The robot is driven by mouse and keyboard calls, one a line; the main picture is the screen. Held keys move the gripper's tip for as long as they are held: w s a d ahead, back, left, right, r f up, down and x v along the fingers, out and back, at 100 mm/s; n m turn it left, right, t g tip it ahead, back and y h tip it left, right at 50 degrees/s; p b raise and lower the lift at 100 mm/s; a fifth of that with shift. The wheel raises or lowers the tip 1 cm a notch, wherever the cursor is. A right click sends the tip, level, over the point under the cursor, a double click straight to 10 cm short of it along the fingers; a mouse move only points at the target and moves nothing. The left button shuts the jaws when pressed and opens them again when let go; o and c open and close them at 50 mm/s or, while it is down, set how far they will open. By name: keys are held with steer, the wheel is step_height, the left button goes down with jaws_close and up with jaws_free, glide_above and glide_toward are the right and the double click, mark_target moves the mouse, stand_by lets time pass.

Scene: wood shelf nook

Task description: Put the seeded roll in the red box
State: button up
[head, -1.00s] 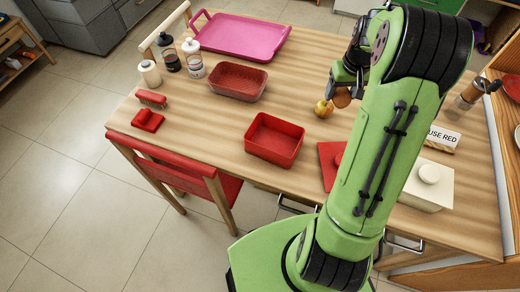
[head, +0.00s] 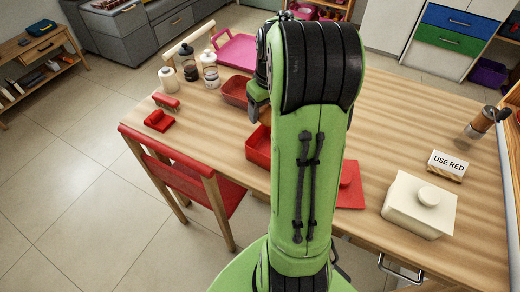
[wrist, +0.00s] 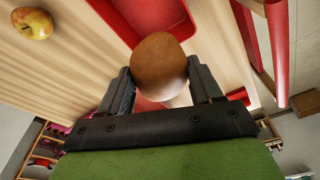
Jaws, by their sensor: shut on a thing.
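My gripper (wrist: 160,85) is shut on a brown round roll (wrist: 159,62) in the wrist view. Seeds on it cannot be made out. In the head view my gripper (head: 257,108) is partly hidden by my arm, and the roll is not clearly seen. The red box (head: 257,148) stands on the table below my gripper, its right part hidden behind my arm. In the wrist view the open red box (wrist: 150,18) shows behind the roll. The roll appears to be above it, apart from its floor.
A darker red dish (head: 233,91) and a pink tray (head: 236,50) lie behind the box. A red lid (head: 350,192), a cream lidded box (head: 418,212) and a "USE RED" sign (head: 447,165) are to the right. An apple (wrist: 32,24) shows in the wrist view.

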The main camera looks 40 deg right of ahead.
step_height(320, 180, down, 8)
steer(key=b, duration=0.2)
steer(key=shift+b, duration=0.3)
steer(key=shift+f+b, duration=0.3)
steer(key=shift+f, duration=0.1)
steer(key=o, duration=1.1)
steer(key=shift+c, duration=0.2)
